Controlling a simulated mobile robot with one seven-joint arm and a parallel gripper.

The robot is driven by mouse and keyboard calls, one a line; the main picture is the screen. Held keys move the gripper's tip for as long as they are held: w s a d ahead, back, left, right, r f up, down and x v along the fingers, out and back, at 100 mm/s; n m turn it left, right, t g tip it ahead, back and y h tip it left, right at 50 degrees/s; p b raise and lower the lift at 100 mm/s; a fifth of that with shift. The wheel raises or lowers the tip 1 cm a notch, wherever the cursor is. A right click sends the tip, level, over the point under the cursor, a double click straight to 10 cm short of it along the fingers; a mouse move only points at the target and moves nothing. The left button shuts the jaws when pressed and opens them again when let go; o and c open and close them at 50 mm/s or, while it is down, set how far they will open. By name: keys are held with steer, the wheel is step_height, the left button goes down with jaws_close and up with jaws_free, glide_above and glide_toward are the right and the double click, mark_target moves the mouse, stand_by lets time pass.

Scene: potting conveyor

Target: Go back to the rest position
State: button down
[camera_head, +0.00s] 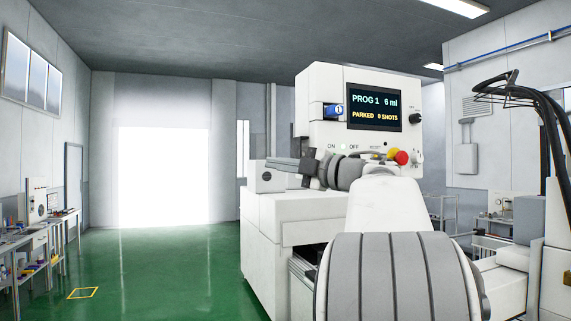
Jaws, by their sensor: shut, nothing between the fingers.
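My gripper (284,162) is at the end of my raised arm, in front of the white dosing machine (322,82). It points left and is seen from the side. It is shut and holds nothing. My wrist and forearm hide the lower middle of the machine. The machine's screen (374,108) reads "PROG 1 6 ml" and "PARKED 0 SHOTS". A blue tag marked 1 (333,110) sits at a slot left of the screen. I cannot tell whether the gripper touches the white block (266,180) behind and below it.
A red button (402,157) on a yellow base lies close behind my arm. Black hoses (549,110) hang at the right. Benches with small gear (38,240) line the left wall.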

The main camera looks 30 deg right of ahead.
steer(key=r+b+v, duration=0.1)
steer(key=v, duration=0.9)
steer(key=shift+d+r+b, duration=0.15)
steer(key=shift+r+b, duration=0.1)
steer(key=shift+b, duration=0.15)
